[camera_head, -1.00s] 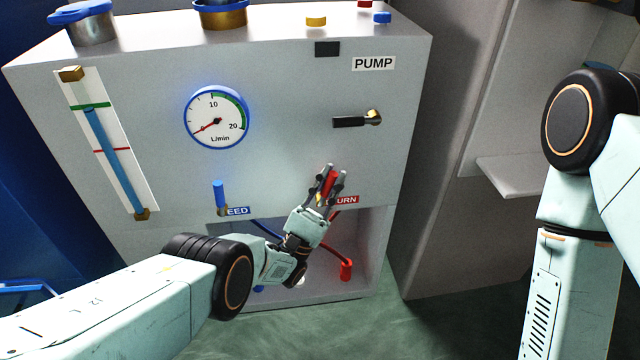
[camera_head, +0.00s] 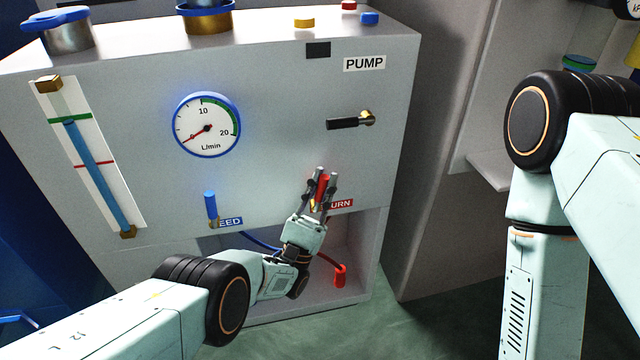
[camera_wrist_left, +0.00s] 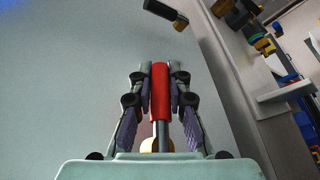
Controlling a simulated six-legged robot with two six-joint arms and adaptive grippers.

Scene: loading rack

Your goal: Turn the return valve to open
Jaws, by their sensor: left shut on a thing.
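The return valve's red handle (camera_head: 322,187) stands upright on the front of the grey cabinet, beside the red label ending in "URN" (camera_head: 342,204). My left gripper (camera_head: 320,184) is shut on this handle, with a finger on each side. In the left wrist view the red handle (camera_wrist_left: 160,92) lies between the fingers, with a grey stem and a brass part below it. The brass valve body is mostly hidden behind the gripper in the head view. My right arm shows at the right, but its gripper is out of view.
The feed valve's blue handle (camera_head: 210,206) points up at the left. The black pump handle (camera_head: 343,123) lies level above my gripper. A flow gauge (camera_head: 206,125) and a sloping level tube (camera_head: 92,160) are on the panel. A red hose end (camera_head: 340,277) hangs in the opening below.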

